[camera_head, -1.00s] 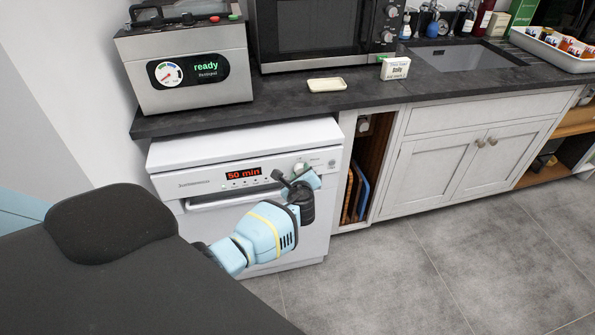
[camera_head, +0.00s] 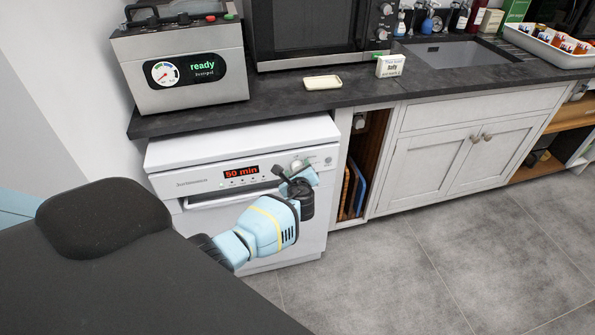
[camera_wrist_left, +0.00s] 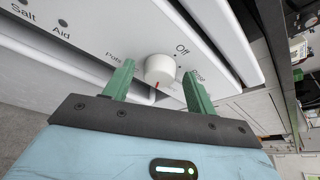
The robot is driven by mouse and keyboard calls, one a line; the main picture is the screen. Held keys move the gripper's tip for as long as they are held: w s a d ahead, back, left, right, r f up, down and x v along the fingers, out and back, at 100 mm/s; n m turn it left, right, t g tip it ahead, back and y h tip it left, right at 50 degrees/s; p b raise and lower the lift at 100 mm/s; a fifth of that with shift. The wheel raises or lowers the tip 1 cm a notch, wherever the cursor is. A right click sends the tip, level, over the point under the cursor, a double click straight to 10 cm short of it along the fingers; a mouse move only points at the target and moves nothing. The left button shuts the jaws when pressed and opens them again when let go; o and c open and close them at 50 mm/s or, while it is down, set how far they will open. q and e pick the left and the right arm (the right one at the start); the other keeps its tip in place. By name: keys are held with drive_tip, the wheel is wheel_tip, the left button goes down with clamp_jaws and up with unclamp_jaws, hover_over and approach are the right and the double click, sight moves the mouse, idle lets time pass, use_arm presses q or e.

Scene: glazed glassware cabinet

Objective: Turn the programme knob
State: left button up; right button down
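The white programme knob (camera_wrist_left: 160,68) with a red pointer mark is on the dishwasher front (camera_head: 238,158). In the wrist view the word "Off" is printed just above the knob. In the head view the knob (camera_head: 297,164) shows just above my gripper. My left gripper (camera_wrist_left: 158,76) is open, with one green finger on each side of the knob. I cannot tell whether either finger touches it. In the head view my left gripper (camera_head: 297,177) is in front of the panel's right part. The dishwasher display (camera_head: 241,172) reads "50 min". My right gripper is not in view.
The dishwasher handle (camera_head: 215,200) runs below the panel, left of my gripper. The dark worktop (camera_head: 290,98) above carries a metal appliance (camera_head: 185,75) reading "ready", a microwave (camera_head: 310,35), a cream dish (camera_head: 323,83) and a small box (camera_head: 390,66). The floor at right is clear.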

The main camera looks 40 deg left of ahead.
use_arm(q)
drive_tip(key=shift+s+d+r, duration=0.25)
drive_tip(key=shift+s+d, duration=0.1)
drive_tip(key=p+v, duration=0.2)
drive_tip(key=v, duration=0.4)
drive_tip(key=shift+s+d+p, duration=0.2)
drive_tip(key=shift+s+p, duration=0.15)
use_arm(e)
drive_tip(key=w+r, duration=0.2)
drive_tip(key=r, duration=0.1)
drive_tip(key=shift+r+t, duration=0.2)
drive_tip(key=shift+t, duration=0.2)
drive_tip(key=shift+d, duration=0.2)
